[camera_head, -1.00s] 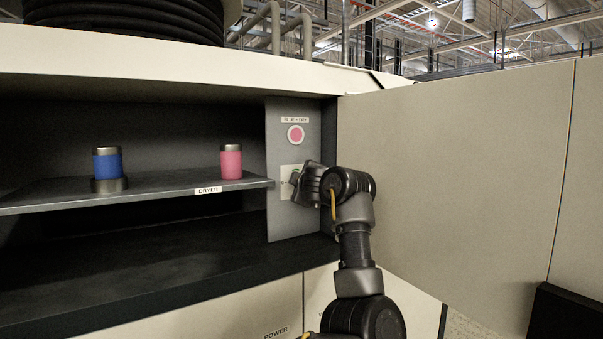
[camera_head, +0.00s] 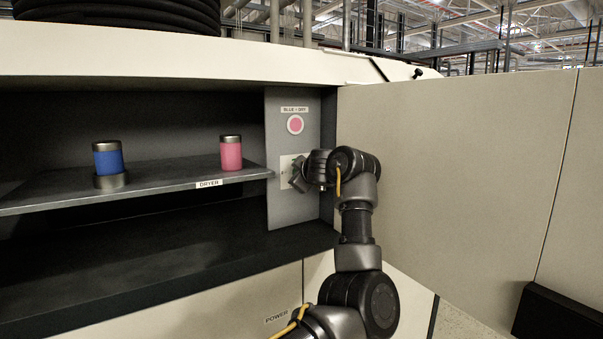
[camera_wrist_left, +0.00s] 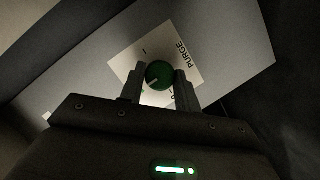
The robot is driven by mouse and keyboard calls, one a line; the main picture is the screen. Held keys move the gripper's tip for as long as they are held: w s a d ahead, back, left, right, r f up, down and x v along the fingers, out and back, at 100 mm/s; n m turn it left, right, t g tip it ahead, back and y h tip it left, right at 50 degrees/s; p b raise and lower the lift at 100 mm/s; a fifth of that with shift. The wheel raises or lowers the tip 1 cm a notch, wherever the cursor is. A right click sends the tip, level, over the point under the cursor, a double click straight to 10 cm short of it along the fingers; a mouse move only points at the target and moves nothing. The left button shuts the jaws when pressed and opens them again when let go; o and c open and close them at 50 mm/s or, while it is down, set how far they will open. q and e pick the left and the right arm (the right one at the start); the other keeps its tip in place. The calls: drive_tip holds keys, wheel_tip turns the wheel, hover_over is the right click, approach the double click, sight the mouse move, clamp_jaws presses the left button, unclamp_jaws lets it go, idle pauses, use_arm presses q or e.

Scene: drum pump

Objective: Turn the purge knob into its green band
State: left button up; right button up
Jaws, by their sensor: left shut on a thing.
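The purge knob (camera_wrist_left: 158,74) is round and green, with a pale line on its face, on a white plate (camera_wrist_left: 182,44) marked PURGE. My left gripper (camera_wrist_left: 159,82) is shut on the knob, one finger on each side of it. I cannot make out the green band or tell whether the knob's line lies in it. In the head view the plate (camera_head: 285,167) shows on the grey panel (camera_head: 294,205), and my left gripper (camera_head: 299,174) hides the knob. My right gripper is not in view.
A pink round indicator (camera_head: 295,125) sits above the plate. A blue canister (camera_head: 108,157) and a pink canister (camera_head: 231,153) stand on the dryer shelf (camera_head: 160,182) to the left. A large beige door (camera_head: 450,170) stands open close on the right of my arm.

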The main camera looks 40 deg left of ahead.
use_arm(q)
drive_tip(key=o, duration=1)
drive_tip(key=shift+c, duration=0.2)
drive_tip(key=b+v, duration=0.5)
drive_tip(key=v, duration=0.5)
drive_tip(key=shift+s+d, duration=0.2)
drive_tip(key=shift+d, duration=0.15)
